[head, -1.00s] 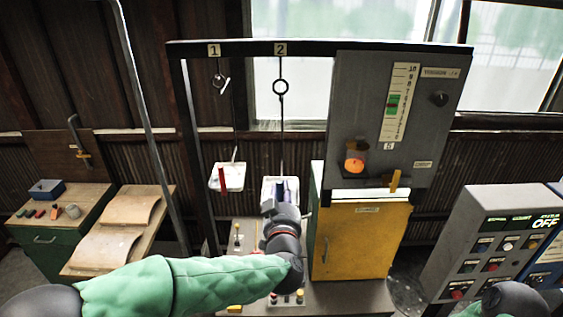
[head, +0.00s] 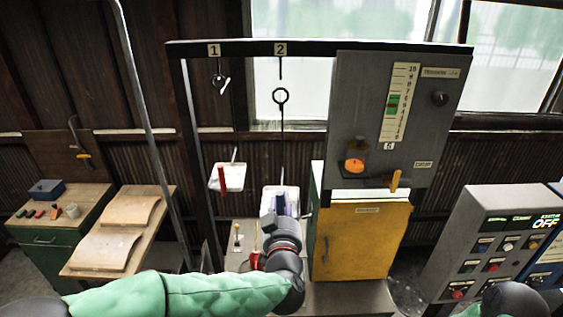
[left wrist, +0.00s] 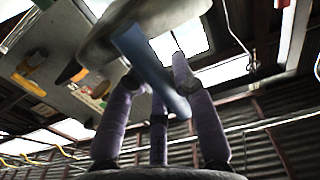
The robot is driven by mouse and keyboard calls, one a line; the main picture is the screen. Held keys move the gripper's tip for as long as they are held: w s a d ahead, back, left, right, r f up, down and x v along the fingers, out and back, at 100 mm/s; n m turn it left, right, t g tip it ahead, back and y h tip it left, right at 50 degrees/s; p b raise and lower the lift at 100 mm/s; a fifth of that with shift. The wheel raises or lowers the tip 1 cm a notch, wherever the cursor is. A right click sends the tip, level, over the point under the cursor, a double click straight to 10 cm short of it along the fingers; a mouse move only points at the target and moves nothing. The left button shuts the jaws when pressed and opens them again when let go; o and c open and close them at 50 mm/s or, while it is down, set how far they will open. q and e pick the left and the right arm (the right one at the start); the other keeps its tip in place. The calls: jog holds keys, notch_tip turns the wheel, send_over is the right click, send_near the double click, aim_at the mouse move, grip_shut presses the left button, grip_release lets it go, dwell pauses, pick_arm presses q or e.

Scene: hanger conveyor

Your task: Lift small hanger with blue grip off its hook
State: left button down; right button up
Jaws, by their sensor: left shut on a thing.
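The small hanger (head: 282,135) at station 2 is a ring on a thin dark rod with a whitish tray (head: 269,191) at its foot. Its ring appears below the dark hook (head: 280,68) under label 2, with a gap between them. My left gripper (head: 285,203) is at the tray in the head view, its purple fingers partly hidden behind my wrist. In the left wrist view, the fingers are closed around the blue grip (left wrist: 150,70), with the pale tray (left wrist: 155,20) above it. My right gripper is out of view.
A yellow cabinet (head: 365,240) and grey gauge panel (head: 350,100) stand close on the right. The black frame post (head: 196,160) rises at the left.

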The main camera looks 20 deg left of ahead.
aim_at(282, 213)
pick_arm(q)
jog(key=shift+s+d+f, duration=0.2)
jog(key=shift+s, duration=0.5)
jog(key=shift+s+d+f, duration=0.15)
jog(key=shift+s+f, duration=0.05)
jog(key=shift+s, duration=0.45)
jog(key=shift+f, duration=0.15)
